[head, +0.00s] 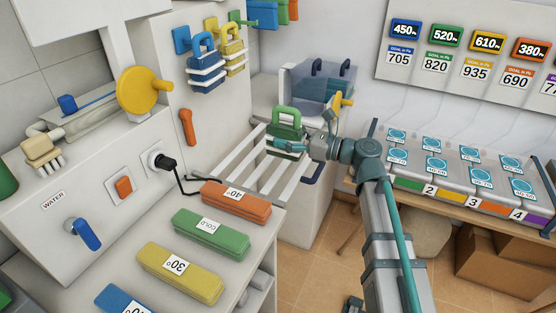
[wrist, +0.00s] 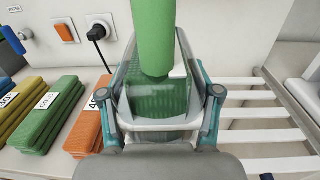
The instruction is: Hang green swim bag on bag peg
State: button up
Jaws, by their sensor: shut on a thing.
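The green swim bag (head: 285,123) is in my gripper (head: 291,147), above the white slatted rack in the head view. Its thick green handle loop stands up on top. In the wrist view the bag (wrist: 155,100) sits between the two teal fingers of my gripper (wrist: 163,92), which are shut on its sides. A green peg plate (head: 236,17) is high on the white wall panel, beyond the yellow one; its peg is small in view and no bag shows on it. The bag is below the pegs and apart from them.
A blue bag (head: 207,75) and a yellow bag (head: 233,50) hang on the panel. The slatted rack (head: 265,170) lies below my gripper. A clear bin (head: 320,85) stands behind. Folded towels (head: 210,232) lie on the counter at the front.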

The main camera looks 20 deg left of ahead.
jog(key=shift+w+t, duration=0.3)
jog(key=shift+w, duration=0.6)
jog(key=shift+w+a+f, duration=0.1)
jog(key=shift+w+a, duration=0.1)
jog(key=shift+w, duration=0.2)
jog(key=w+a+f+p, duration=0.1)
jog(key=w+a+f, duration=0.6)
jog(key=w+f, duration=0.4)
jog(key=shift+f+p, duration=0.35)
jog(key=shift+f, duration=0.35)
jog(key=shift+f, duration=0.15)
jog(key=o, duration=1.5)
jog(key=shift+c, duration=0.2)
